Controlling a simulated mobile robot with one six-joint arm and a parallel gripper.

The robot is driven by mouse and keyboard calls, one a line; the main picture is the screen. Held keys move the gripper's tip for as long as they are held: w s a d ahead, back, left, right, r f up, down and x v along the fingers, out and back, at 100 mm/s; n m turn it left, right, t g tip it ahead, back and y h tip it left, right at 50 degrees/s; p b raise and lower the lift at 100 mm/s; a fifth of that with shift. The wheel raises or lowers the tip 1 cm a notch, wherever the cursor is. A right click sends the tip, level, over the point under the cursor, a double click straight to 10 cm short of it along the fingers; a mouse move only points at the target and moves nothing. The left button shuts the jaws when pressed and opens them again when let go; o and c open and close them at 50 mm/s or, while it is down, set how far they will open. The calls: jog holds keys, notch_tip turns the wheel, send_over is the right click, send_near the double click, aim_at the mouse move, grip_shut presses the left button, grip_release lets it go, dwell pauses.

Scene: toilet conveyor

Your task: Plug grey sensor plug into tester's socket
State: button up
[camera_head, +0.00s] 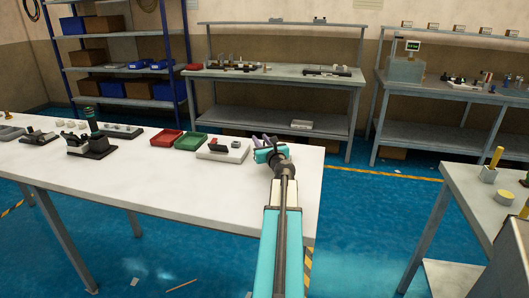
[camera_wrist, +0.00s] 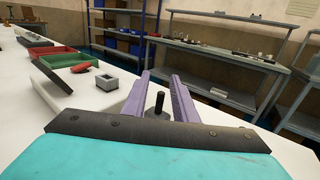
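My gripper (camera_head: 266,147) is at the right end of the white table. Its two purple fingers (camera_wrist: 160,80) stand apart in the wrist view. A short dark post (camera_wrist: 158,103) shows between them, with gaps on both sides; I cannot tell whether it is part of my gripper. A light tester-like base (camera_head: 214,154) lies left of my gripper, with a small grey block (camera_head: 236,145) on it. In the wrist view the grey block (camera_wrist: 106,80) has a dark opening on top and a red piece (camera_wrist: 81,67) beside it. I cannot make out a grey sensor plug.
A red tray (camera_head: 166,138) and a green tray (camera_head: 190,141) lie left of the base. Dark fixtures (camera_head: 92,146) stand farther left on the white table (camera_head: 150,185). Workbenches (camera_head: 270,78) and a blue shelf (camera_head: 112,33) stand behind. The table's front is clear.

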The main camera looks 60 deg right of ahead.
grip_shut()
jog(key=shift+r, duration=0.1)
jog(key=s+a+r+b, duration=0.1)
jog(key=s+a+r, duration=0.1)
jog(key=s, duration=0.4)
jog(key=s+a+r+b, duration=0.1)
jog(key=s+a+r, duration=0.1)
jog(key=s+a, duration=0.2)
jog(key=shift+s, duration=1.2)
jog(key=b, duration=0.2)
jog(key=s+b, duration=0.1)
jog(key=b, duration=0.2)
jog(key=shift+a+r, duration=0.2)
jog(key=shift+a, duration=0.05)
jog(key=shift+s+a+b, duration=0.15)
jog(key=shift+s+b, duration=0.15)
jog(key=shift+b, duration=0.9)
